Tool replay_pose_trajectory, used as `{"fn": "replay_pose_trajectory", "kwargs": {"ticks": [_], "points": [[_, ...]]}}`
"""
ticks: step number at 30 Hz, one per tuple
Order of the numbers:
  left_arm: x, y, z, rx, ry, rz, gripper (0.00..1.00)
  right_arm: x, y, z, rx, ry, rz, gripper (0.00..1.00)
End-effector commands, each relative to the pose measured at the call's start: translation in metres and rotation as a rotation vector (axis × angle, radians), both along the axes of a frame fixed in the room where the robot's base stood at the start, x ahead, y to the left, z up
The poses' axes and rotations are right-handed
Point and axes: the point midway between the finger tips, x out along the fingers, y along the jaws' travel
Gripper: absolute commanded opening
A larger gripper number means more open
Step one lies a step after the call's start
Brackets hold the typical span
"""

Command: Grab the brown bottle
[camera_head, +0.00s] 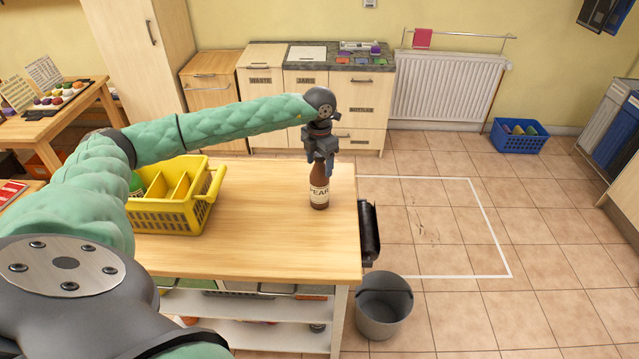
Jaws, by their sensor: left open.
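The brown bottle (319,190) stands upright on the wooden table, near its right edge. It has a pale label with dark letters. My left gripper (321,160) is directly above the bottle and points down, with its fingers at the bottle's neck. The gripper is open, and its fingers hide the top of the bottle. I cannot tell whether the fingers touch the glass. My right gripper is not in view.
A yellow basket (172,213) with a green item inside stands on the wooden table (270,247), left of the bottle. A grey bucket (383,308) stands on the floor at the table's right. The tabletop between basket and bottle is clear.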

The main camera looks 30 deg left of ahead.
Motion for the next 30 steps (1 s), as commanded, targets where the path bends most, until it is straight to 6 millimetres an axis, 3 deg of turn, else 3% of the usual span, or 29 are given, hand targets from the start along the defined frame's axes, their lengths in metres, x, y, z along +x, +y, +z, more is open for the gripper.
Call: {"fn": "replay_pose_trajectory", "kwargs": {"ticks": [5, 15, 27, 30], "points": [[0.0, 0.0, -0.001, 0.0, 0.0, 0.0, 0.65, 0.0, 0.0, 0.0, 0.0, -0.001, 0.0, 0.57], [0.0, 0.0, 0.0, 0.0, 0.0, 0.0, 0.07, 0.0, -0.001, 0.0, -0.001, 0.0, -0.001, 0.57], [0.001, 0.0, 0.003, -0.001, -0.002, 0.0, 0.07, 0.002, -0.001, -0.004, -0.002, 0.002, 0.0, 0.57], [0.001, 0.0, 0.01, 0.0, -0.002, 0.0, 0.07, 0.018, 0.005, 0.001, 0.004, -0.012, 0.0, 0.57]]}}
